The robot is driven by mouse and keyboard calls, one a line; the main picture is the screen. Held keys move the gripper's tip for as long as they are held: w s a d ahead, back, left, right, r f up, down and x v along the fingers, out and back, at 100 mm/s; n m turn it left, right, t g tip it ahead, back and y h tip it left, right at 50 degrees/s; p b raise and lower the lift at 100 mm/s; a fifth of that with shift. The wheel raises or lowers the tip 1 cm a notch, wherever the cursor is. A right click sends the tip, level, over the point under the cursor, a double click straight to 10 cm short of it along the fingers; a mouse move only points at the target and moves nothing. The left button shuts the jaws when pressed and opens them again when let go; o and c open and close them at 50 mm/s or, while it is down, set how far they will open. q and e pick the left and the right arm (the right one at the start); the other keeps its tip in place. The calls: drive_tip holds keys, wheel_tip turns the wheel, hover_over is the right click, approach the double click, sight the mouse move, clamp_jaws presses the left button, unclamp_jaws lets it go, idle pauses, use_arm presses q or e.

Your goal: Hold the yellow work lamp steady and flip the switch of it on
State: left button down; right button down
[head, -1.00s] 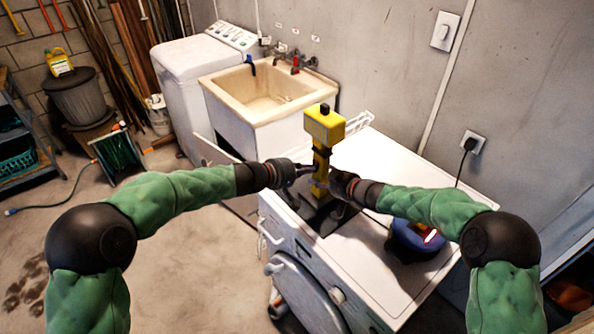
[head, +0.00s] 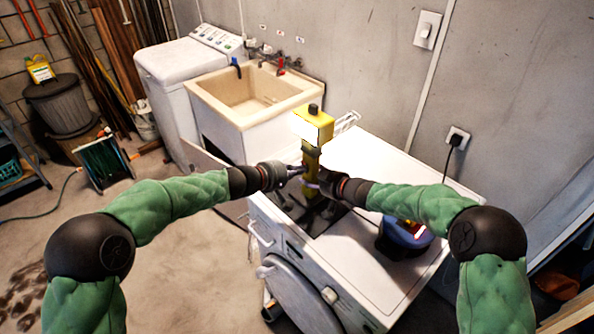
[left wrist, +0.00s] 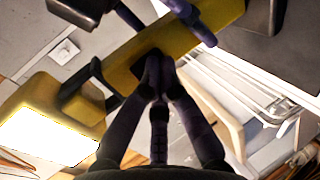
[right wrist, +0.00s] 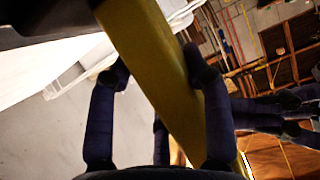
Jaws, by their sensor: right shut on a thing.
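The yellow work lamp (head: 321,118) stands upright on the white machine top, and its face glows bright white. The lit face (left wrist: 48,135) also shows in the left wrist view. My right gripper (head: 325,180) is shut on the lamp's yellow post (right wrist: 155,65), with a finger on either side of it. My left gripper (head: 298,171) is shut, its fingertips together against the dark switch block (left wrist: 143,66) on the post. The fingertips hide part of the switch, so its exact position is unclear.
The white machine top (head: 378,165) carries a blue object (head: 404,236) right of the lamp, close to my right forearm. A utility sink (head: 205,88) stands behind to the left. The wall has a switch plate (head: 427,30) and an outlet with a plug (head: 456,140).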

use_arm(q)
drive_tip(key=shift+s+d, duration=0.1)
drive_tip(key=shift+d, duration=0.1)
drive_tip(key=shift+r, duration=1.05)
drive_tip(key=shift+a+r, duration=0.15)
drive_tip(key=shift+a, duration=0.1)
drive_tip(key=f+v, duration=0.1)
drive_tip(key=v, duration=1.2)
drive_tip(key=shift+s+a, duration=0.35)
